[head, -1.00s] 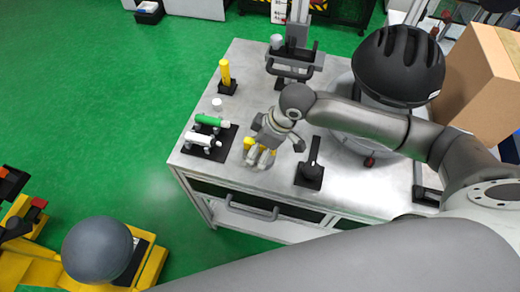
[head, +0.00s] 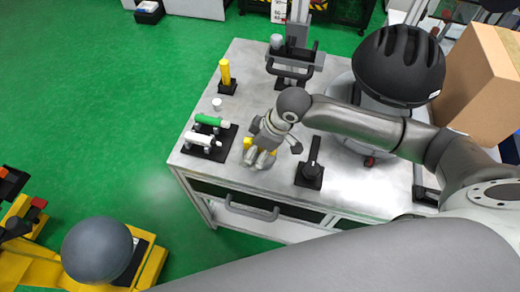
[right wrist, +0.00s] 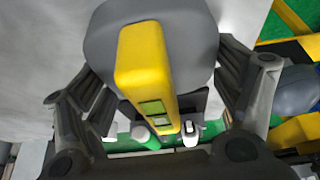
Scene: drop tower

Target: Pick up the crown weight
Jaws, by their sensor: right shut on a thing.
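The crown weight appears to be the grey, round-edged body with a yellow bar-shaped top (right wrist: 145,60) between my right fingers in the right wrist view. In the head view only a little of its yellow (head: 247,143) shows beside the gripper, near the table's front edge. My right gripper (head: 262,160) points down over the table there. In the right wrist view my right gripper (right wrist: 165,100) has its fingers at both sides of the grey body and is shut on it. I cannot tell whether the weight touches the table. My left gripper is out of view.
On the metal table (head: 240,182), a green-topped cylinder (head: 208,120) and a white one (head: 199,139) lie on black holders to the left. A yellow post (head: 225,72) stands behind. A black lever (head: 312,165) is close on the right. A black helmet (head: 398,65) is farther right.

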